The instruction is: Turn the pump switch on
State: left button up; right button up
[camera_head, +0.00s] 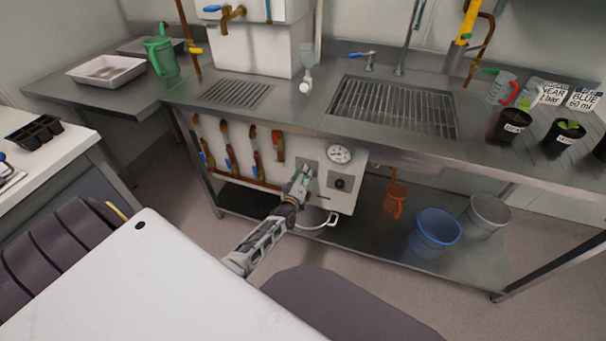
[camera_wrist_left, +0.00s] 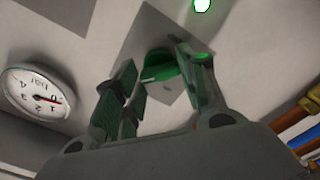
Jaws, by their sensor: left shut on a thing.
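The pump switch (camera_wrist_left: 160,66) is a green rotary knob on a grey square plate (camera_wrist_left: 143,30) on the white front panel (camera_head: 325,200) under the counter. My left gripper (camera_head: 302,178) reaches this panel and hides the knob in the head view. In the left wrist view, the fingers of my left gripper (camera_wrist_left: 160,90) stand on either side of the knob, shut on it. A small lamp (camera_wrist_left: 202,5) near the plate glows green. My right gripper is not in view.
A pressure gauge (camera_head: 339,154) and a dark knob (camera_head: 341,183) sit right of my gripper. Pipes with coloured handles (camera_head: 230,160) run along the panel to the left. Blue bucket (camera_head: 436,229) and grey bucket (camera_head: 487,213) stand on the lower shelf.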

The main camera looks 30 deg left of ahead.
pick_arm(q)
jog(key=shift+m, duration=0.4)
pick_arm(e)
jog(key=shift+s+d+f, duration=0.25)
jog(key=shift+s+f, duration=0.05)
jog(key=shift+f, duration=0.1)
pick_arm(q)
jog(key=shift+f, duration=0.1)
jog(key=o, duration=1)
jog(key=shift+o, duration=0.2)
jog(key=v, duration=1.2)
dwell(0.4)
